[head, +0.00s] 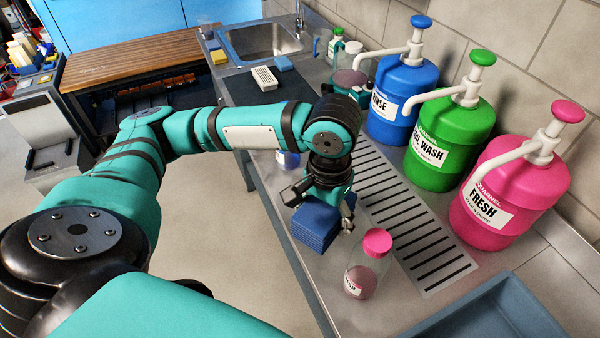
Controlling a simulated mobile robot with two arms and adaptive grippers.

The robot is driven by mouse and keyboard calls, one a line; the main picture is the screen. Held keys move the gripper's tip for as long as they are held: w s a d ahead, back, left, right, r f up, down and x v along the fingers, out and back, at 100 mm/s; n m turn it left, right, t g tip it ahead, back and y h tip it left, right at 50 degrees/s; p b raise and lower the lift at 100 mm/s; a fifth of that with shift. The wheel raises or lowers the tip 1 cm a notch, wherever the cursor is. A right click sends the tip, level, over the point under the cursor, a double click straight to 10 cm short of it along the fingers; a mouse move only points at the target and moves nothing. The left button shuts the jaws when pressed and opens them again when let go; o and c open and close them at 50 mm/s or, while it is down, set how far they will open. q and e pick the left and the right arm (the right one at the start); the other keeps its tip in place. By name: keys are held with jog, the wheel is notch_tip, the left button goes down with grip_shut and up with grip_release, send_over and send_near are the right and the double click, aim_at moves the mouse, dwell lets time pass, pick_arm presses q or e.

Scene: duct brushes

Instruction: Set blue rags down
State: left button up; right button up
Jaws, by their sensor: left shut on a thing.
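My left gripper (322,207) points down over the metal counter, near its front edge. It is shut on a stack of folded blue rags (316,226), with a finger showing on each side. The rags hang just at counter height; I cannot tell whether they touch the surface. A clear bottle with a pink cap (366,270) stands to the right of and nearer than the rags. My right gripper is not in view.
Blue (402,95), green (449,142) and pink (512,190) pump jugs stand along the wall behind a slotted drain (415,225). A grey-blue tray (490,310) lies at the lower right. A sink (258,45), a white brush (265,78) and a wooden bench (135,60) are farther back.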

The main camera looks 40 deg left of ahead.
pick_arm(q)
jog(key=shift+a+f+b, duration=0.2)
jog(key=shift+f+b, duration=0.3)
jog(key=shift+f, duration=0.5)
jog(key=shift+w+b, duration=0.3)
jog(key=w+r+n, duration=0.3)
jog(key=w+r, duration=0.5)
jog(key=w, duration=0.1)
send_over(340, 242)
notch_tip(340, 242, down, 10)
notch_tip(340, 242, down, 12)
jog(key=shift+f+p, duration=0.2)
jog(key=shift+p, duration=0.3)
notch_tip(340, 242, down, 4)
jog(key=shift+a, duration=0.1)
jog(key=shift+f, duration=0.3)
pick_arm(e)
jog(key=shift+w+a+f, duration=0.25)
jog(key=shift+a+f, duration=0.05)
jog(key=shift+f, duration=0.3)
pick_arm(q)
jog(key=shift+f, duration=0.1)
jog(key=o, duration=1.4)
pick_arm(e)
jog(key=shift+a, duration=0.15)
